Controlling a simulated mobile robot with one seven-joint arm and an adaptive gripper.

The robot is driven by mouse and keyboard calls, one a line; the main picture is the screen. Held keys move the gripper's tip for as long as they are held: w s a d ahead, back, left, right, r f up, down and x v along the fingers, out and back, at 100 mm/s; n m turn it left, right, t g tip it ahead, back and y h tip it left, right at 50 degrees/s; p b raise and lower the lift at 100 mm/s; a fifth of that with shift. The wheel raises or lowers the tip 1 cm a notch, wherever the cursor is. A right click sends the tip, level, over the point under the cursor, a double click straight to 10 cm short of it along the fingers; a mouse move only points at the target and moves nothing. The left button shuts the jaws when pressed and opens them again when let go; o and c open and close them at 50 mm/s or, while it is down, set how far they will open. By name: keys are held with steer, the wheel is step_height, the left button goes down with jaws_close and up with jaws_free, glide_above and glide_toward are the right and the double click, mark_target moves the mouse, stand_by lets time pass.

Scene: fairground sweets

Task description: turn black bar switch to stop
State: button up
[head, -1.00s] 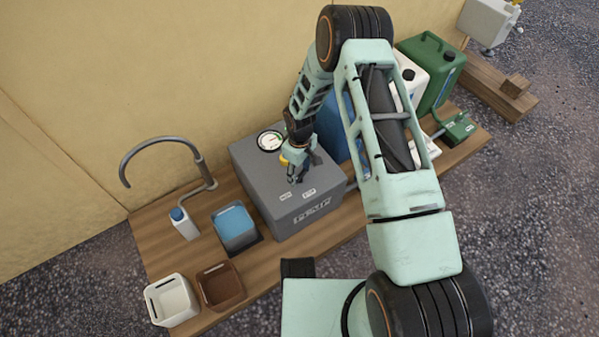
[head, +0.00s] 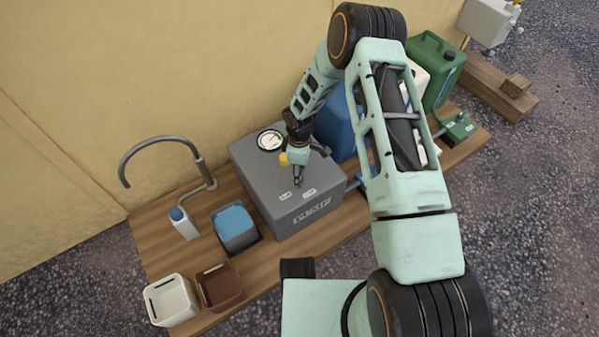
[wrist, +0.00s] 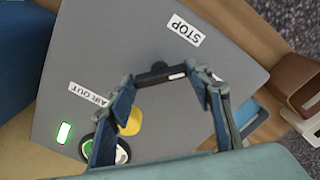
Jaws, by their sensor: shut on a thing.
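The black bar switch (wrist: 157,71) sits on top of a grey box (head: 263,180). In the wrist view the bar lies crosswise between my fingertips, with a white mark near its right end. A STOP label (wrist: 184,31) is beyond it, above and to the right in that view; an AIR OUT label (wrist: 90,95) is to its left. My gripper (wrist: 167,79) is shut on the bar, one finger at each end. In the head view my gripper (head: 297,180) reaches down onto the box top near two white labels; the bar is too small to make out there.
A yellow knob (wrist: 131,122), a round gauge (head: 270,140) and a lit green indicator (wrist: 64,132) are on the box. A blue-topped container (head: 237,226), a brown bin (head: 220,285) and a white bin (head: 171,301) stand left of it. A blue container (head: 336,128) is close behind on the right.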

steer(key=n, duration=0.4)
steer(key=shift+n, duration=2.1)
steer(key=o, duration=1.2)
steer(key=shift+c, duration=0.2)
step_height(320, 180, up, 12)
